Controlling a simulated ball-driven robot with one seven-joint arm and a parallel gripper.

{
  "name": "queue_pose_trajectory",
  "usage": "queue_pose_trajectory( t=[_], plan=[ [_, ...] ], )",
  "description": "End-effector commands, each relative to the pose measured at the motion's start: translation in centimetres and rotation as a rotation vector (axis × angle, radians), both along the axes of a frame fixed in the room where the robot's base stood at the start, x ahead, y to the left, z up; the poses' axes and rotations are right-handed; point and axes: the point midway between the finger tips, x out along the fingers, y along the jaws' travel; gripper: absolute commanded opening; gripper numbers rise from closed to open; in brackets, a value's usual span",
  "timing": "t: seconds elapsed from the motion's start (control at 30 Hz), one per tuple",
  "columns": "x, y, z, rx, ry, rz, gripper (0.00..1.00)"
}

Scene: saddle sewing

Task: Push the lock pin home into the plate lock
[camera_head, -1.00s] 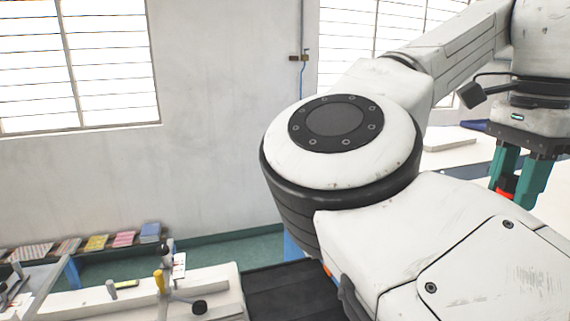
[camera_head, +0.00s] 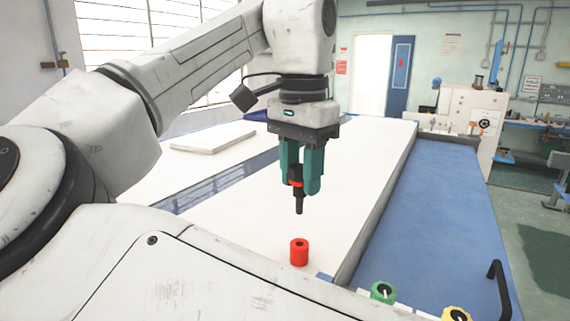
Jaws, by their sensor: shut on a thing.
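My gripper (camera_head: 301,186) has teal fingers and hangs pointing down over the white table. It is shut on a dark pin with a red-orange collar, the lock pin (camera_head: 299,203), whose black tip points down. A red cylinder with a dark hole in its top, which looks like the plate lock (camera_head: 299,252), stands upright on the table. The pin tip is above the red cylinder, nearly in line with it in this view, with a clear gap between them. The exact depth alignment cannot be told.
The white table (camera_head: 372,150) is largely clear around the red cylinder. A pale slab (camera_head: 212,140) lies at the back left. Green (camera_head: 383,291) and yellow (camera_head: 456,314) knobs and a black handle (camera_head: 499,285) are at the lower right. A blue surface (camera_head: 440,200) runs along the right.

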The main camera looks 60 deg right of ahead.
Motion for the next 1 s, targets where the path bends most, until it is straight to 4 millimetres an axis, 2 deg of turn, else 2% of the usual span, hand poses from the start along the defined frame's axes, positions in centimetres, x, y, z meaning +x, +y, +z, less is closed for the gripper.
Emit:
queue_pose_trajectory(
  t=[0.47,1.0],
  plan=[
    [-0.2,0.0,0.2,-0.001,0.002,-0.001,0.0],
    [-0.2,0.0,-4.2,0.0,0.001,-0.001,0.0]
  ],
)
